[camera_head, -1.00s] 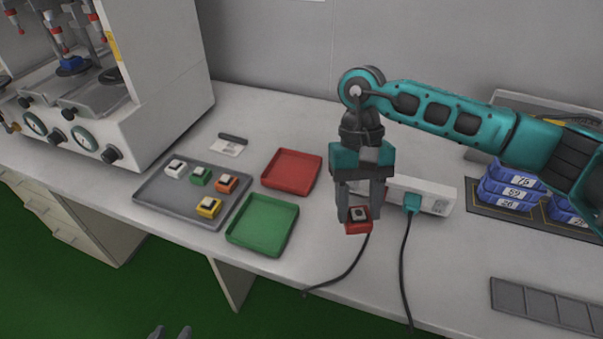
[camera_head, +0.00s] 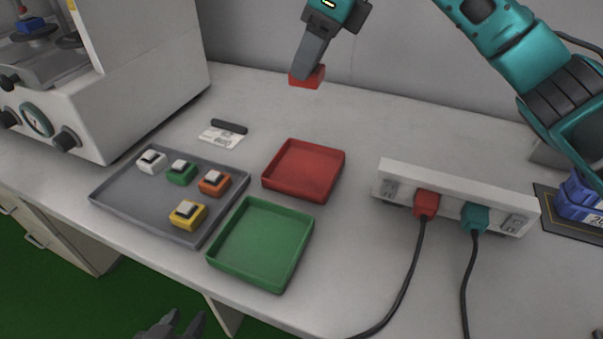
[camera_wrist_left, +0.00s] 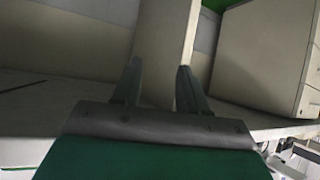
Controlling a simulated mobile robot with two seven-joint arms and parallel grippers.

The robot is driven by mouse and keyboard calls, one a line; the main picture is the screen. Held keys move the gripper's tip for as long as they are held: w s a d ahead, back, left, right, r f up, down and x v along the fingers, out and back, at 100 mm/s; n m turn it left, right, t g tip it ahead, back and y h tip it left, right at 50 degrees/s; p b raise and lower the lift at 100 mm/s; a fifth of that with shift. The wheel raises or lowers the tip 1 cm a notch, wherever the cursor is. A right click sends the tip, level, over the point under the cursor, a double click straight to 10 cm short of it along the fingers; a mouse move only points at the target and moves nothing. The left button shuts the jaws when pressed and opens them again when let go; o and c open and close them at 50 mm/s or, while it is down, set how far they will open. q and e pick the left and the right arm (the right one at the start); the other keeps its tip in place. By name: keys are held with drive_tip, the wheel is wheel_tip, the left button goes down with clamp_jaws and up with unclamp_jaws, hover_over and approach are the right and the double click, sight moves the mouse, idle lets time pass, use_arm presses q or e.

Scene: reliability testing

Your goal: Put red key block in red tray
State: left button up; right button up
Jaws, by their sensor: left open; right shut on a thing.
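The red key block (camera_head: 308,77) is held by my right gripper (camera_head: 306,70), high over the back of the table, behind the red tray. The fingers are shut on it, and its top is partly hidden by them. The red tray (camera_head: 320,195) lies empty on the table, in the middle of the head view. My left gripper (camera_head: 174,326) shows at the bottom edge of the head view, in front of the table. Its two fingers stand apart with nothing between them in the left wrist view (camera_wrist_left: 157,88).
A green tray (camera_head: 246,275) lies in front of the red tray. A grey tray (camera_head: 115,191) with white, green, orange and yellow key blocks is at left. A power strip (camera_head: 455,190) with red and teal plugs stands at right. A machine (camera_head: 150,80) fills the left back.

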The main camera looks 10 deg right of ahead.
drive_tip(key=shift+w+a+f, duration=0.1)
drive_tip(key=shift+w, duration=0.1)
drive_tip(key=shift+m, duration=0.3)
wheel_tip(320, 180, down, 15)
drive_tip(key=b, duration=0.3)
drive_tip(key=shift+r, duration=0.2)
drive_tip(key=shift+f+b, duration=0.3)
drive_tip(key=shift+f, duration=0.15)
drive_tip(key=shift+f+b, duration=0.45)
drive_tip(key=shift+f, duration=1.55)
drive_tip(key=shift+f, duration=0.2)
drive_tip(key=o, duration=1.1)
drive_tip(key=shift+r, duration=0.1)
